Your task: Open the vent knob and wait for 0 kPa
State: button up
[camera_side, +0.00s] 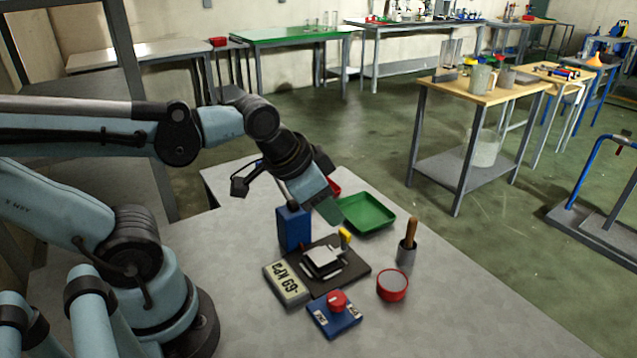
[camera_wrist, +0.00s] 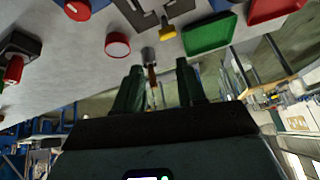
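The vent knob (camera_side: 337,300) is a red knob on a blue base (camera_side: 335,319) with white labels, at the front of the table. It also shows at the top left edge of the wrist view (camera_wrist: 77,9). A pale gauge display (camera_side: 287,284) beside a dark plate has dark digits that seem to read about 69 kPa, turned in the picture; the sign is unclear. My gripper (camera_side: 328,208) is above the table's back part, behind the blue box and well away from the knob. In the wrist view its two green fingers (camera_wrist: 160,66) stand apart with nothing between them.
A dark plate with a metal block (camera_side: 322,261) and a blue box (camera_side: 293,228) stand between gripper and knob. The front right tabletop is clear.

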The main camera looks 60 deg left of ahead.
aim_at(337, 298)
jog(key=o, duration=0.3)
jog(key=d+m+g, duration=0.1)
jog(key=m, duration=0.2)
jog(key=d+m+g, duration=0.1)
jog(key=d+m, duration=0.1)
jog(key=s+d+m+g, duration=0.1)
jog(key=m, duration=0.2)
jog(key=shift+s+d+r+m, duration=0.1)
jog(key=shift+d+r+m, duration=0.05)
jog(key=shift+d+m, duration=0.15)
jog(key=shift+o, duration=0.2)
jog(key=s+d+m+g, duration=0.2)
jog(key=d+m+g, duration=0.15)
jog(key=m, duration=0.55)
jog(key=shift+d+f, duration=0.2)
jog(key=shift+f, duration=5.5)
jog(key=c, duration=1)
